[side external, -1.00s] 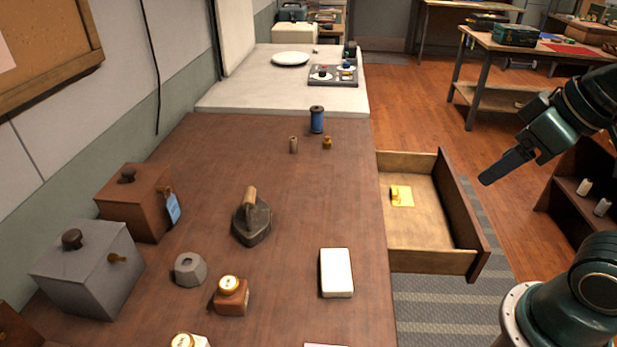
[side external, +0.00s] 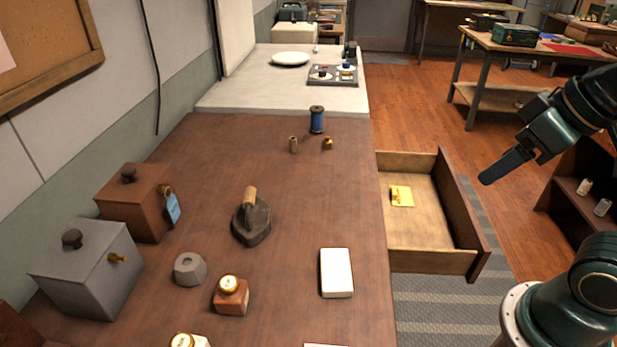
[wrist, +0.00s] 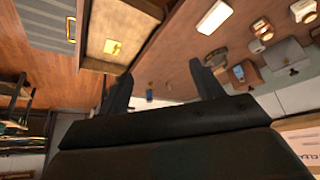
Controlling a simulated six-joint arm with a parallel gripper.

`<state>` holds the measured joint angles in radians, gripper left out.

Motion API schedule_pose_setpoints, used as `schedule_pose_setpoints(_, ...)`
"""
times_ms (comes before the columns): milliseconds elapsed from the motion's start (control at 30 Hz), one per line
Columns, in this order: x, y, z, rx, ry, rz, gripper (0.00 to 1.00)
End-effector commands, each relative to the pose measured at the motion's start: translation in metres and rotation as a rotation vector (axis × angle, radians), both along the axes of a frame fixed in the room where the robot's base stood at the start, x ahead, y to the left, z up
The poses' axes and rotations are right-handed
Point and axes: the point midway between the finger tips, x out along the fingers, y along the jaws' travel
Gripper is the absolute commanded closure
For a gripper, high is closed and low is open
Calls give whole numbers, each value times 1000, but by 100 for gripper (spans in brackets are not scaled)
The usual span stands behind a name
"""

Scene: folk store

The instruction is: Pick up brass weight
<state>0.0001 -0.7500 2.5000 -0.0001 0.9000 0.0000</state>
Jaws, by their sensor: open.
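A small brass weight (side external: 327,143) stands on the brown wooden counter, just in front of a blue spool (side external: 316,119). A small dull brownish cylinder (side external: 293,144) stands to its left. My gripper (side external: 500,168) hangs in the air to the right of the open drawer, well away from the weight. In the wrist view its two dark fingers (wrist: 162,85) are spread with nothing between them. The spool (wrist: 149,95) shows small beyond the fingers there; I cannot clearly make out the weight in that view.
The open drawer (side external: 462,215) holds a yellow object (side external: 401,196) and juts out between my gripper and the counter. A flat iron (side external: 251,220), white block (side external: 336,273), grey box (side external: 88,270) and brown box (side external: 137,203) stand on the counter. Counter around the weight is mostly clear.

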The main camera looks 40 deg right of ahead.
Motion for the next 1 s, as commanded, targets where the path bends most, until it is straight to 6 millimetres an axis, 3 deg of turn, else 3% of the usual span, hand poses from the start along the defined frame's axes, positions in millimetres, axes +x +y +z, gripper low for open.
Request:
schedule_pose_setpoints(100,0,0,0,0,0,0,48)
schedule_pose_setpoints(567,10,-1,5,0,1,-4,48)
schedule_pose_setpoints(767,40,-4,17,0,1,-19,48)
schedule_pose_setpoints(1000,98,-12,31,0,-2,-44,48)
